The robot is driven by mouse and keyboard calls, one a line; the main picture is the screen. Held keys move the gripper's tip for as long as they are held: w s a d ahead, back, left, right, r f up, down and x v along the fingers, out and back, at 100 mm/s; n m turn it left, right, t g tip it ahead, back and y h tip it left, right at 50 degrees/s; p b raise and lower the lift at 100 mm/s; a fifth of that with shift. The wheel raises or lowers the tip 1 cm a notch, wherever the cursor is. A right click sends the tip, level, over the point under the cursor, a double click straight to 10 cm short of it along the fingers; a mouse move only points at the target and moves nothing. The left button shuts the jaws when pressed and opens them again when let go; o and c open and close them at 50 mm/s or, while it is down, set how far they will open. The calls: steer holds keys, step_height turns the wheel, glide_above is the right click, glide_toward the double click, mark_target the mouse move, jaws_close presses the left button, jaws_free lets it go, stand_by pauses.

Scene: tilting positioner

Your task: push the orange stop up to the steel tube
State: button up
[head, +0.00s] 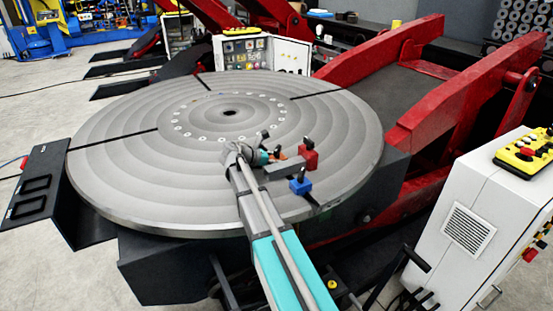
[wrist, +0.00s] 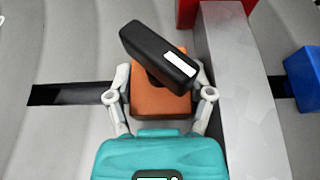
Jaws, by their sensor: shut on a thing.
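The orange stop (wrist: 150,102) is a block with a black clamp handle (wrist: 155,52) across its top, seen in the wrist view. My gripper (wrist: 162,80) is shut on it, one finger at each side. In the head view my gripper (head: 268,156) is low over the round table, and the orange stop (head: 280,153) shows only partly. The steel tube (wrist: 240,95) is a grey square bar just right of the stop. My right finger is in the narrow space between them; I cannot tell whether it touches the tube. The tube also shows in the head view (head: 283,170).
A red block (head: 306,159) and a blue block (head: 300,187), with black handles, stand by the tube. The round table (head: 120,180) has dark slots; one runs left of the stop (wrist: 70,93). Its left half is clear. A white cabinet (head: 480,220) stands at right.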

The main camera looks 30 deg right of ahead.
steer(key=shift+w, duration=0.3)
stand_by(3.2)
steer(key=shift+s, duration=0.4)
stand_by(0.4)
steer(key=shift+w, duration=0.4)
stand_by(0.4)
steer(key=o, duration=1.3)
steer(key=shift+a+r+p, duration=0.45)
steer(key=shift+r+p, duration=0.7)
steer(key=shift+p, duration=0.05)
steer(key=shift+a+r+p, duration=0.5)
steer(key=shift+r+p, duration=0.65)
steer(key=shift+r, duration=0.05)
steer(key=shift+a+r+p, duration=0.45)
steer(key=shift+r+p, duration=0.7)
steer(key=shift+p, duration=0.05)
